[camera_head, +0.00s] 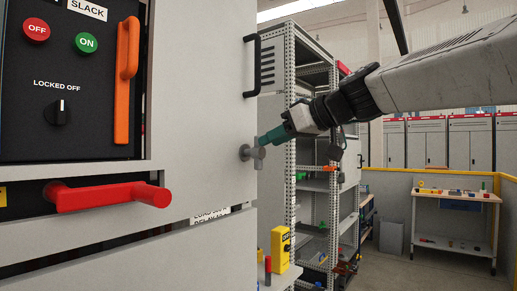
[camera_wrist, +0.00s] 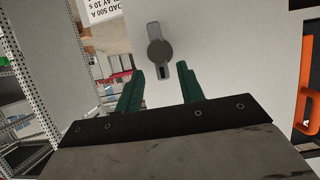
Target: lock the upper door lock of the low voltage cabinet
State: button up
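The upper door lock (camera_head: 252,153) is a grey round knob on a plate near the right edge of the light grey cabinet door (camera_head: 205,100). In the wrist view the lock (camera_wrist: 159,54) shows as a dark round knob on an elongated plate with a slot at its lower end. My gripper (camera_head: 262,140) has teal fingers and comes in from the right, close to the lock in the head view. In the wrist view my gripper (camera_wrist: 163,82) is open, its two fingers apart with nothing between them. The knob appears just beyond the fingertips; contact cannot be told.
A black handle (camera_head: 252,66) sits above the lock. An orange handle (camera_head: 127,80) and a red handle (camera_head: 110,195) stick out at left. Open metal shelving (camera_head: 291,130) stands behind the door edge. A workbench (camera_head: 455,196) stands farther right, with clear floor before it.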

aim_at(258, 148)
jog(key=x, duration=0.5)
jog(key=shift+a+f, duration=0.15)
jog(key=shift+f, duration=0.05)
grip_shut()
